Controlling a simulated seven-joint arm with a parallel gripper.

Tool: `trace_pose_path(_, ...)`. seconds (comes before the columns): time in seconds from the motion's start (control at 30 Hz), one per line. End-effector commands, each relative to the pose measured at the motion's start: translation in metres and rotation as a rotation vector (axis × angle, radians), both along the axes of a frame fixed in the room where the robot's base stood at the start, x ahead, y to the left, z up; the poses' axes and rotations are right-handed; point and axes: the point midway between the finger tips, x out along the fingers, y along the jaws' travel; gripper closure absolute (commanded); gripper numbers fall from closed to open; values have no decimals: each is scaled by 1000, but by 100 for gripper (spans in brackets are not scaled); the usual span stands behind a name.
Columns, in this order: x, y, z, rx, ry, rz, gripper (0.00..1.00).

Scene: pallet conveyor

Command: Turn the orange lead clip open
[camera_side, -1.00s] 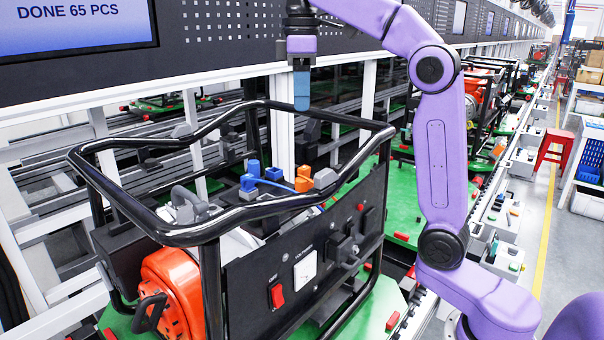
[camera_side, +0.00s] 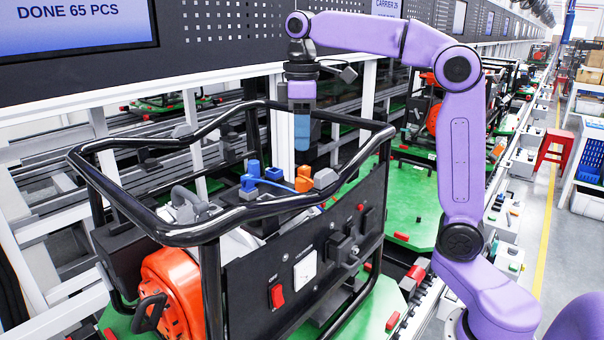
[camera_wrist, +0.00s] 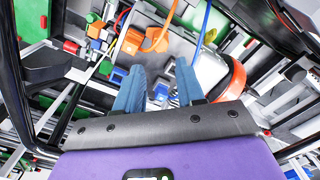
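The orange lead clip (camera_side: 304,178) sits on top of the black-framed generator, beside a grey block (camera_side: 325,178). In the wrist view, an orange part that looks like this clip (camera_wrist: 132,42) lies beyond my fingertips, with an orange lead near it. A blue clip and lead (camera_side: 272,174) lie to its left in the side view; blue parts (camera_wrist: 160,91) show between my fingers in the wrist view. My gripper (camera_side: 302,148) points down above the orange clip, apart from it. In the wrist view its two blue fingers (camera_wrist: 160,68) are spread with nothing held between them.
The black tube frame (camera_side: 235,235) surrounds the generator, its top rail passing near my gripper. The generator stands on a green pallet (camera_side: 350,318). A dark panel (camera_side: 240,40) runs behind, with rails below it. Further generators stand along the line at the right.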

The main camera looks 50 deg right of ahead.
Motion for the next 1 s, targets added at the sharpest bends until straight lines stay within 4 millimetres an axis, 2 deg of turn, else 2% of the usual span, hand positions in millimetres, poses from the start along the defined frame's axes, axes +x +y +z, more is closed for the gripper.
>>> trace_pose_path(0.3, -1, 0, -56, -2, 5, -1, 62)
trace_pose_path(0.5, 0, 0, -80, -1, 2, 0, 62)
trace_pose_path(0.7, 0, 0, -90, 0, 0, 0, 62)
trace_pose_path(0.97, 0, 0, -90, 0, 0, 0, 62)
trace_pose_path(1.0, 0, 0, -90, 0, 0, 0, 75)
